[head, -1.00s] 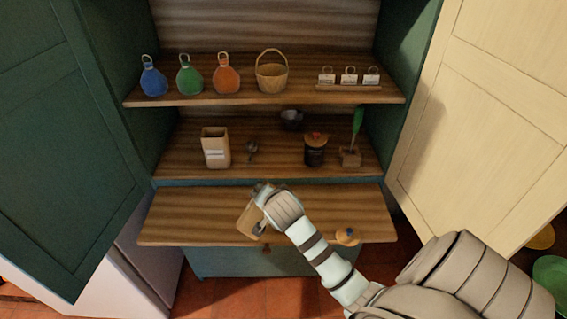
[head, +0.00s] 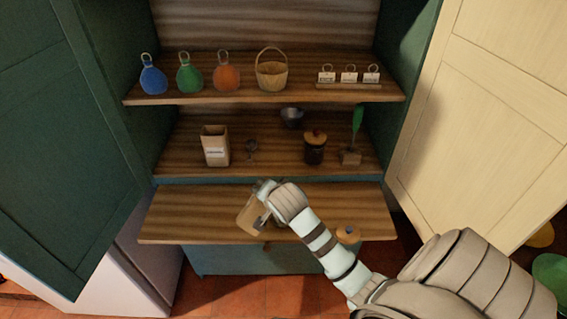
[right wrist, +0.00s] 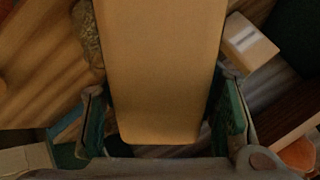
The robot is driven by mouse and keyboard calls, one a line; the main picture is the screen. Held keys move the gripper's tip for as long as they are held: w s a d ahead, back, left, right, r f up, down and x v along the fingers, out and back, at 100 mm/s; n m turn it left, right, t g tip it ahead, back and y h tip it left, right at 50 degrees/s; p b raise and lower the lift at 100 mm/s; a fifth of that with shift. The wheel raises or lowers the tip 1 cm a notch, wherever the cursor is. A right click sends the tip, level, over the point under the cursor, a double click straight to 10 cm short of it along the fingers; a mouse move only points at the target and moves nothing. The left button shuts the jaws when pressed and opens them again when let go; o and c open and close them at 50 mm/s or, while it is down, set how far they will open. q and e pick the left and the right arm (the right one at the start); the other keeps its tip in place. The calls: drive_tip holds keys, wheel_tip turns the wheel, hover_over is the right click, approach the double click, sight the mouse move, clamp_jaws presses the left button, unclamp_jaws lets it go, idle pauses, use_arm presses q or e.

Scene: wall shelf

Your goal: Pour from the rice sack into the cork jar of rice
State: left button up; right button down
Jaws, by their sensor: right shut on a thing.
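My right gripper (head: 264,207) is over the pull-out board and is shut on a tan rice sack (head: 250,215), which leans over in its grip. In the right wrist view the sack (right wrist: 165,65) fills the middle between the fingers of the gripper (right wrist: 163,112). A clear vessel with a grainy pale filling (right wrist: 88,40), which looks like the jar of rice, stands close to the left of the sack in that view. In the head view the jar is mostly hidden by my gripper. A round cork lid (head: 347,234) lies at the board's right front. My left gripper is out of view.
The pull-out board (head: 180,215) is clear at its left. The shelf behind holds a labelled paper bag (head: 215,147), a scoop (head: 251,148), a dark lidded jar (head: 315,148), a bowl (head: 292,117) and a green-handled tool (head: 357,122). Cabinet doors stand open on both sides.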

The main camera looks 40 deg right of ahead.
drive_tip(key=shift+r, duration=0.15)
idle(0.4)
drive_tip(key=shift+d+f+m+y, duration=0.3)
drive_tip(key=shift+f+m+y, duration=0.1)
drive_tip(key=shift+y, duration=0.5)
idle(1.6)
